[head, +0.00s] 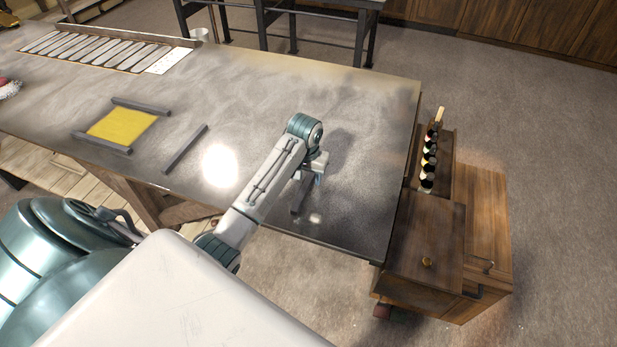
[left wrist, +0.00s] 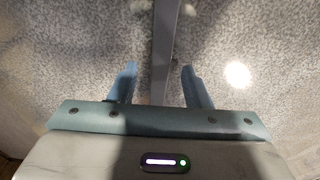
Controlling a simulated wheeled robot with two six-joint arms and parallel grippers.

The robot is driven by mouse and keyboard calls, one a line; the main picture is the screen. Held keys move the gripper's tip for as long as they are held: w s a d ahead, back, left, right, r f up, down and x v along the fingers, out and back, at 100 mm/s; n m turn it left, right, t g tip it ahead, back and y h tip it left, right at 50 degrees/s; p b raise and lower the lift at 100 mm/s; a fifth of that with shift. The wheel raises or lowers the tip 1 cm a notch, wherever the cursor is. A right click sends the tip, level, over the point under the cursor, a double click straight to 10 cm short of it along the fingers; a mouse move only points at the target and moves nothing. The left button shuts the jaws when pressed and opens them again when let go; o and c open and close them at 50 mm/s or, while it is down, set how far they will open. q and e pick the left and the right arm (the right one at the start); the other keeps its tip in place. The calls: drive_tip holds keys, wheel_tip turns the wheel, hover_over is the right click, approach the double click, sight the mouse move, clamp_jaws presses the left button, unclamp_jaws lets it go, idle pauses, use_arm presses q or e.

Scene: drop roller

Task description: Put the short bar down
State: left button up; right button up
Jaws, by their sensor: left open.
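A short dark grey bar (head: 298,199) lies on the metal table top near its front edge, partly hidden by my left arm and gripper. My left gripper (head: 317,179) is right over the bar, pointing down. In the left wrist view the bar (left wrist: 166,40) runs up the picture between the two blue fingers, with a gap on either side. The fingers are open and do not touch it. My right gripper is not in view.
The table (head: 350,110) also holds a yellow sheet (head: 122,125) between two dark bars, a separate dark bar (head: 185,149) and a long slotted panel (head: 100,50). A wooden cabinet (head: 480,220) with several bottles stands off the right edge. The table's right part is clear.

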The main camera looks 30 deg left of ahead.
use_arm(q)
drive_tip(key=shift+w+f, duration=0.15)
drive_tip(key=shift+f, duration=0.3)
clamp_jaws()
drive_tip(key=shift+r, duration=0.15)
